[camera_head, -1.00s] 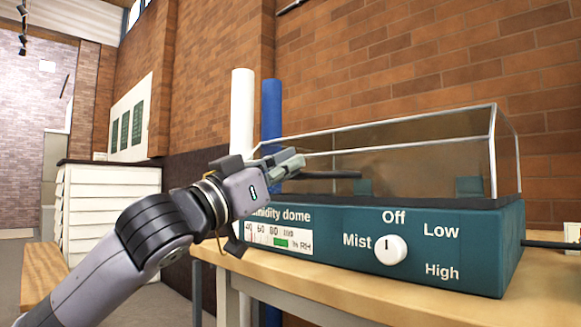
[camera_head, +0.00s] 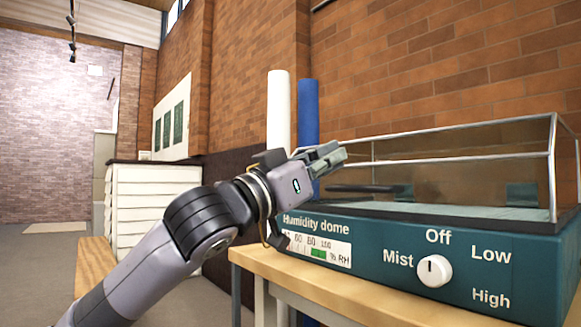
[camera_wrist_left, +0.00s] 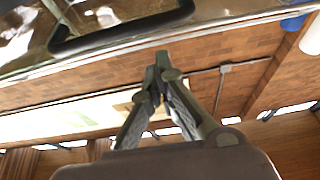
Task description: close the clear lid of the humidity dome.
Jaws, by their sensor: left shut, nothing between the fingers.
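The humidity dome's teal base (camera_head: 381,275) stands on the wooden bench. Its clear lid (camera_head: 465,147), with pale metal edges, sits low over the base. I cannot tell whether its front edge rests fully on the base. A dark handle bar (camera_head: 365,188) shows at the lid's front; it also shows in the left wrist view (camera_wrist_left: 120,30). My left gripper (camera_head: 338,155) is shut and empty at the lid's left end, above the handle's level in the picture. In the left wrist view its fingertips (camera_wrist_left: 161,62) meet just below the lid's pale edge. My right gripper is out of view.
A white roll (camera_head: 279,110) and a blue roll (camera_head: 308,120) stand behind the bench (camera_head: 270,268). A brick wall (camera_head: 420,65) is behind the dome. A white drawer cabinet (camera_head: 150,205) stands at the left. A white dial (camera_head: 433,270) is on the base's front.

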